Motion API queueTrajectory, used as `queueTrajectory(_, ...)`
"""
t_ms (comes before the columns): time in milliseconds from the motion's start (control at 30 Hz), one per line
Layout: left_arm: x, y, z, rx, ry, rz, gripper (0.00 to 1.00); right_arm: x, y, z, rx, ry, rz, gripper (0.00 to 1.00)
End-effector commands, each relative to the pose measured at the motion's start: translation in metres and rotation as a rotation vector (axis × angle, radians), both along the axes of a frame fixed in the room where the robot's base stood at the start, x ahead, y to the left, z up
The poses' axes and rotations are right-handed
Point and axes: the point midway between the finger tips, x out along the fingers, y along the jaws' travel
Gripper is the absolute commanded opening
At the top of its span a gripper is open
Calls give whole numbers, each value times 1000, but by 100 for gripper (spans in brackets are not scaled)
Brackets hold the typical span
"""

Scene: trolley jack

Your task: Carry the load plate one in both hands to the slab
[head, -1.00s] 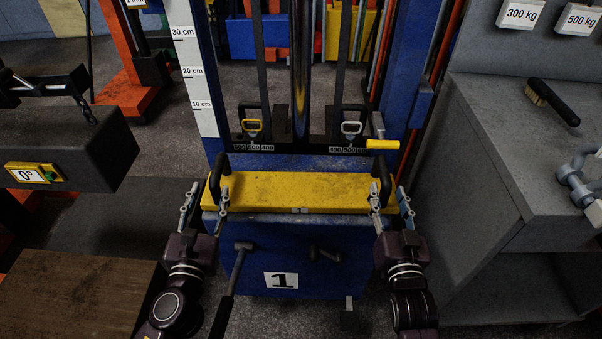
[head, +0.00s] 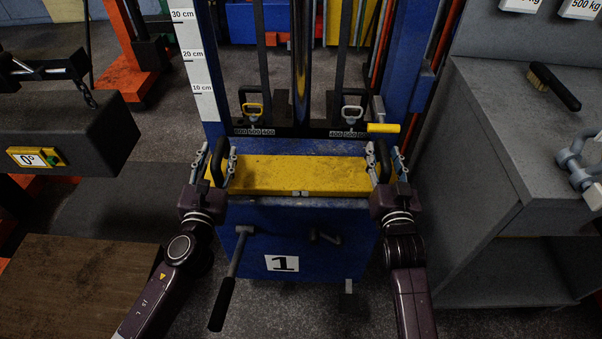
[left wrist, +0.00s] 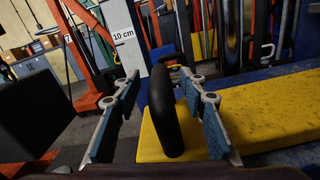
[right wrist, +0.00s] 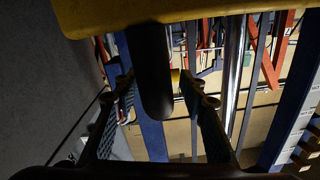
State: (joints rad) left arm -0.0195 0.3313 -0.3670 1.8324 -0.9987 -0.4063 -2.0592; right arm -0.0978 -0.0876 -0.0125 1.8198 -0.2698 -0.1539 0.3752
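The load plate (head: 290,174) is a flat yellow slab-shaped plate with a black handle at each end. It lies on top of a blue block (head: 330,262) marked 1. My left gripper (head: 216,155) is open, its fingers on either side of the left handle; the left wrist view shows this handle (left wrist: 168,112) between the pads with gaps. My right gripper (head: 383,153) is open around the right handle, which hangs between its fingers in the right wrist view (right wrist: 150,75). A brown flat-topped surface (head: 75,290) lies at the lower left; I cannot tell whether it is the slab.
A blue press-like frame with a height scale (head: 195,70) and hooks stands behind the plate. A grey cabinet (head: 490,150) bearing a brush (head: 553,85) and shackle is close on the right. A dark block marked 0° (head: 85,135) juts in at the left. A lever (head: 222,300) sticks out in front.

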Motion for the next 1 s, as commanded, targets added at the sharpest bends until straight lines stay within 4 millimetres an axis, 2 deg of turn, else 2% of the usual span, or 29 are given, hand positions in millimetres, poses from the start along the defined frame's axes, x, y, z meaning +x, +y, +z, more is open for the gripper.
queueTrajectory(367, 6, 0, 0, -1, 0, -1, 39, 6, 0, 0, -1, 0, 0, 39)
queueTrajectory(733, 6, 0, 0, 0, 0, -1, 0, 6, 0, 0, -1, 0, 0, 0)
queueTrajectory(1000, 6, 0, 0, 0, 0, 0, 0, 6, 0, 0, -1, 0, 0, 0)
